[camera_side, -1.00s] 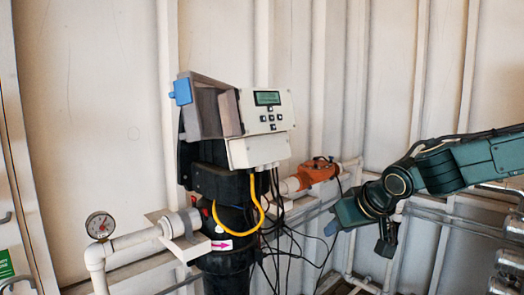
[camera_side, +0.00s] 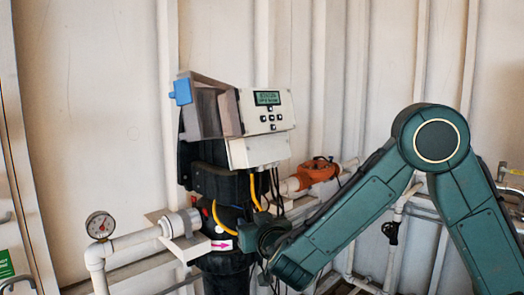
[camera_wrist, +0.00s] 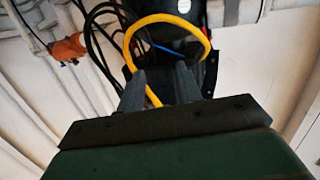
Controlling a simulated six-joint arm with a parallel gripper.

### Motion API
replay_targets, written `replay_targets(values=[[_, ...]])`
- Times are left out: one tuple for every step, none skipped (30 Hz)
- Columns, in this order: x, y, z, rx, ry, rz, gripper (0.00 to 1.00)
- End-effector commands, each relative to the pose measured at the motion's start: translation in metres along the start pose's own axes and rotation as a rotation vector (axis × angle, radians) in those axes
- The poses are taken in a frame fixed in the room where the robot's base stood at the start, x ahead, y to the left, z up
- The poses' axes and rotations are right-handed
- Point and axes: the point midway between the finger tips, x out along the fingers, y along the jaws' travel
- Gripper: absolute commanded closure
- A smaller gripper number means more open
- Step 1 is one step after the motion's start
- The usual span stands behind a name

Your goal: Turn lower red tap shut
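No tap handle can be made out for certain. In the side view the wrist end of my arm is beside the black reactor column (camera_side: 228,272), and the fingertips are hidden.
An orange valve body (camera_side: 318,172) sits on the white pipe behind; it also shows in the wrist view (camera_wrist: 68,48). Black cables (camera_wrist: 100,30) hang close to the gripper. A control box (camera_side: 265,110) is above. A pressure gauge (camera_side: 100,225) stands at left.

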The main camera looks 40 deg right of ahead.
Motion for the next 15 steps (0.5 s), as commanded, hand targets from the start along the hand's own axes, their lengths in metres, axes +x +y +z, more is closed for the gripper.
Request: replay_targets(values=[[0.001, -0.013, 0.006, -0.017, 0.025, -0.024, 0.65], [0.001, -0.020, 0.008, -0.023, 0.044, -0.039, 0.65], [0.002, -0.029, 0.010, -0.032, 0.066, -0.057, 0.65], [0.002, -0.035, 0.012, -0.037, 0.081, -0.071, 0.65], [0.001, -0.040, 0.014, -0.042, 0.094, -0.083, 0.65], [0.001, -0.047, 0.016, -0.050, 0.110, -0.100, 0.65], [0.000, -0.051, 0.018, -0.053, 0.120, -0.110, 0.65], [0.000, -0.055, 0.018, -0.057, 0.130, -0.120, 0.65], [0.000, -0.059, 0.020, -0.061, 0.139, -0.130, 0.65], [-0.001, -0.062, 0.021, -0.063, 0.145, -0.137, 0.65], [-0.001, -0.064, 0.021, -0.064, 0.150, -0.142, 0.65], [-0.002, -0.066, 0.022, -0.066, 0.155, -0.147, 0.65], [-0.002, -0.067, 0.022, -0.067, 0.157, -0.149, 0.65], [-0.002, -0.067, 0.022, -0.067, 0.158, -0.151, 0.65], [-0.002, -0.068, 0.022, -0.067, 0.159, -0.152, 0.65]])
